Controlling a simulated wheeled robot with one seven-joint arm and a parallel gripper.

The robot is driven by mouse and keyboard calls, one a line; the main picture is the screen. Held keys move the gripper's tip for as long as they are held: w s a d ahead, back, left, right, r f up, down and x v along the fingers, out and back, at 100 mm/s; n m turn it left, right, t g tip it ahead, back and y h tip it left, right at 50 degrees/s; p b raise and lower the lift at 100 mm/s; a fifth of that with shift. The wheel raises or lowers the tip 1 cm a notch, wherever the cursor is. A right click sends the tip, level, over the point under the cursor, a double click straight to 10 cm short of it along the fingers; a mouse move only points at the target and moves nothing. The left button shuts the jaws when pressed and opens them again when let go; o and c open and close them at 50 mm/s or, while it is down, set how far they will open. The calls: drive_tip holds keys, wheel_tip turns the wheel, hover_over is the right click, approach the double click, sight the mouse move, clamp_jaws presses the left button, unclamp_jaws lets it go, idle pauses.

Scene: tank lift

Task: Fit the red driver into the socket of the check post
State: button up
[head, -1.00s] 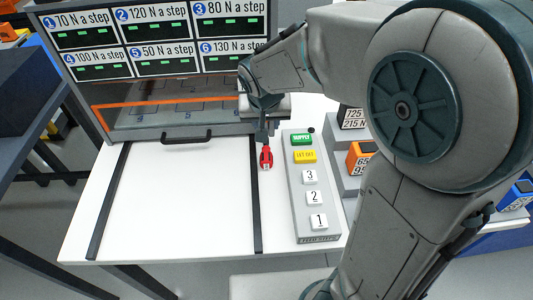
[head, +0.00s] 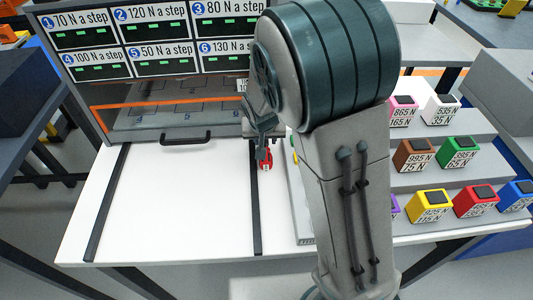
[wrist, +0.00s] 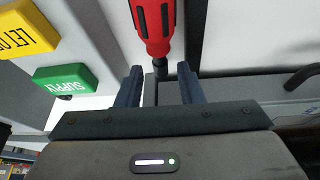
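The red driver (head: 265,160), with black grip marks, is near the cabinet, by the upper end of the right dark strip on the white table. In the wrist view its red handle (wrist: 153,25) is at the top and its short black end (wrist: 159,69) points towards my gripper (wrist: 160,80). My gripper is open, with the two dark fingers apart and the black end roughly between their tips; I see no contact. In the head view my gripper (head: 262,132) is just beyond the driver, partly hidden by my arm. I cannot make out the check post or its socket.
The cabinet with a door handle (head: 186,136) and step labels stands behind. A button panel with a green SUPPLY button (wrist: 66,79) is beside the driver, mostly hidden by my arm in the head view. Stepped shelves (head: 400,178) with labelled blocks are right. The left tabletop (head: 180,205) is clear.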

drive_tip(key=shift+x, duration=1.45)
clamp_jaws()
